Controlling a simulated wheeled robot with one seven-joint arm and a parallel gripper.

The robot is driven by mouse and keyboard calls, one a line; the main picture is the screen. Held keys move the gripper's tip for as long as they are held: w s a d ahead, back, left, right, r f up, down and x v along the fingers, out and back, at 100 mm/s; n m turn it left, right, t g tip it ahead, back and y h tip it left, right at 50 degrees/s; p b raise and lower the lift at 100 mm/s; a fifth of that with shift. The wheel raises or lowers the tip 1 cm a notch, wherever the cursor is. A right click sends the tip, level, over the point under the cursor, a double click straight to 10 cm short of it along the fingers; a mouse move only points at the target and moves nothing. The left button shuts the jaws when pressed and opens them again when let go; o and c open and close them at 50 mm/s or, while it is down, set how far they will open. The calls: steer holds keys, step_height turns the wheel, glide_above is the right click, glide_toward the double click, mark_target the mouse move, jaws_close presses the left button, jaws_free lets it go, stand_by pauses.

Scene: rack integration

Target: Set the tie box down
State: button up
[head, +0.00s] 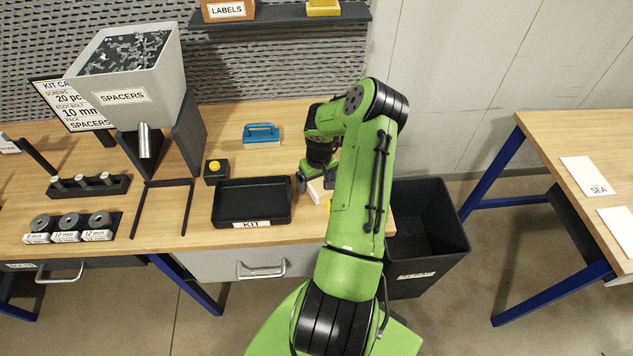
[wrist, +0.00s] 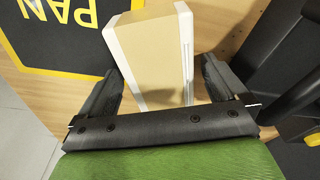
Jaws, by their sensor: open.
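The tie box is a tan block with white edges, seen in the wrist view (wrist: 152,55) between my two black fingers. My gripper (wrist: 160,75) is open, with a finger on each side of the box and a visible gap at the right finger. In the head view, my gripper (head: 307,184) is low over the right end of the wooden bench. Only a pale bit of the box (head: 317,191) shows there, the rest hidden by my arm. The box appears to be at the bench top; its underside contact is hidden.
The black KIT tray (head: 252,222) lies just left of my gripper. A blue-handled tool (head: 262,137) and a yellow button box (head: 216,171) are behind it. A dark bin (head: 428,240) stands right of the bench. A black panel with yellow border (wrist: 50,38) shows in the wrist view.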

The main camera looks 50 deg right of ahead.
steer(key=shift+r, duration=0.15)
steer(key=c, duration=1.2)
